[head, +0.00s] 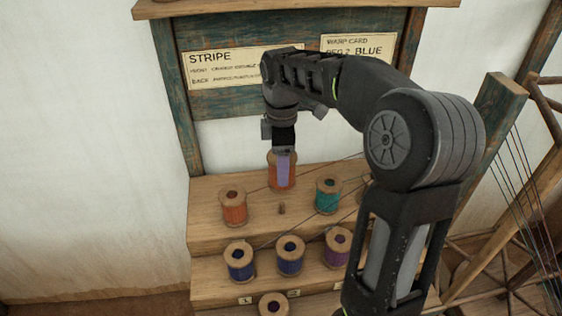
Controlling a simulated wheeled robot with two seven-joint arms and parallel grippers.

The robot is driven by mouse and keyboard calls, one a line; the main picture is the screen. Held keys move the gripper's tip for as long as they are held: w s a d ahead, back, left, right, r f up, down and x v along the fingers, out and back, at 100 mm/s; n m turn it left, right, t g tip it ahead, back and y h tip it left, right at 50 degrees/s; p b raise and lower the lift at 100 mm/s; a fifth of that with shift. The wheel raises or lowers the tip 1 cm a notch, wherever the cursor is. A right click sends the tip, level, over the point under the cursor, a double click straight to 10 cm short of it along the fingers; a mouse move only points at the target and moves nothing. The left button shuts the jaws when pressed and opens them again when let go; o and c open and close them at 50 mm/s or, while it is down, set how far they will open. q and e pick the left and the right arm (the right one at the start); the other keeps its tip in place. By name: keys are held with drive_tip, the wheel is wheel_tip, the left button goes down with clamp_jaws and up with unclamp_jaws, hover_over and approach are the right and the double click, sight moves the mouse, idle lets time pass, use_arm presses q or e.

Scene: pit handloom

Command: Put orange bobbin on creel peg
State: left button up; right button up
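My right gripper (283,153) reaches in from the right and points down. It is shut on an orange bobbin (272,176), held upright; a pale lavender finger covers much of its front. The bobbin appears just above or behind a short bare wooden creel peg (282,209) on the upper step of the wooden creel (210,190); the exact gap cannot be told. Another orange bobbin (233,208) stands left of the bare peg, and a teal bobbin (327,197) stands right of it. My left gripper is not in view.
Two blue bobbins (240,263) and a purple bobbin (338,248) stand on the lower step. Another bobbin (273,303) shows at the bottom edge. Dark threads cross the creel. A board with a stripe card (230,66) stands behind; a wooden loom frame (490,130) is at right.

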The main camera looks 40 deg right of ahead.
drive_tip(key=shift+s+a+r, duration=0.1)
drive_tip(key=shift+s, duration=0.05)
drive_tip(key=shift+f, duration=0.25)
drive_tip(key=b, duration=0.3)
hover_over(282, 203)
wheel_tip(282, 203, down, 5)
drive_tip(key=shift+f, duration=0.1)
drive_tip(key=shift+f+b, duration=1.85)
drive_tip(key=shift+f, duration=0.55)
drive_tip(key=o, duration=1.5)
drive_tip(key=shift+o, duration=0.3)
